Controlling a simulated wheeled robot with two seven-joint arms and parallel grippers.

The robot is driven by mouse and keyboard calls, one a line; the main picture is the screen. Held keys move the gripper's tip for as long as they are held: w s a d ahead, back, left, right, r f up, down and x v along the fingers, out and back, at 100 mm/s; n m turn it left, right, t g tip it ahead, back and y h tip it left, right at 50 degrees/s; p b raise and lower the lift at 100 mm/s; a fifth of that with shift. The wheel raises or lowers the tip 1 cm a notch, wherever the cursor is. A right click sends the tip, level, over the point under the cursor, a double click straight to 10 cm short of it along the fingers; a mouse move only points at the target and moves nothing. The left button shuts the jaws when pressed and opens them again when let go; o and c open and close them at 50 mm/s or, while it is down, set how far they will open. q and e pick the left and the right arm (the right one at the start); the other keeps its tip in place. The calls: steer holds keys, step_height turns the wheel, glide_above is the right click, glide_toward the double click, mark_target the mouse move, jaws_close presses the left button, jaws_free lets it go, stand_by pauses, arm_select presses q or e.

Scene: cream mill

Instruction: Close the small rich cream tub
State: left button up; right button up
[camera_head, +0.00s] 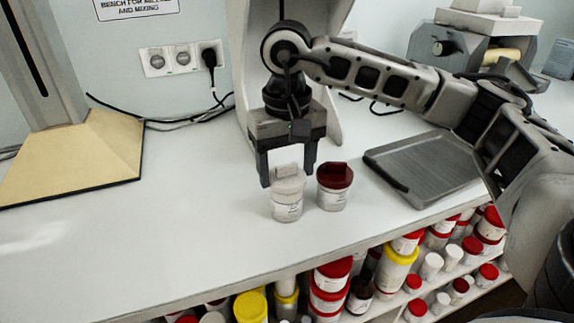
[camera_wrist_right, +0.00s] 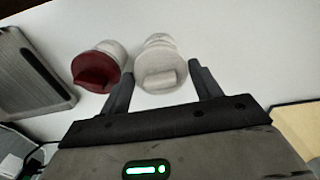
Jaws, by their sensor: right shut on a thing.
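Two small tubs stand upright side by side on the bench. One white tub (camera_head: 287,206) has a white lid (camera_head: 289,184) with a block-shaped grip on top. The other tub (camera_head: 331,200) has a dark red lid (camera_head: 335,175) with a similar grip. The labels are too small to read. My right gripper (camera_head: 287,178) points down and is shut on the white lid, one finger on each side. The wrist view shows the white lid (camera_wrist_right: 158,72) between the fingertips and the red lid (camera_wrist_right: 95,72) just outside one finger. Whether the white lid is fully seated cannot be told. My left gripper is not in view.
A grey metal tray (camera_head: 425,165) lies on the bench to the right. A column on a beige base (camera_head: 90,155) stands at the left. The shelf below the front edge holds several red-, white- and yellow-lidded containers (camera_head: 397,270). The bench's left middle is clear.

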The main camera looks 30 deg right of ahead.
steer(key=shift+f+b, duration=0.55)
steer(key=shift+b, duration=0.2)
stand_by(0.8)
stand_by(0.4)
steer(key=o, duration=1.3)
steer(key=shift+c, duration=0.2)
steer(key=shift+r, duration=0.1)
steer(key=shift+r+p, duration=1)
steer(key=shift+r, duration=0.4)
steer(key=shift+r+p, duration=0.7)
steer(key=shift+r, duration=0.4)
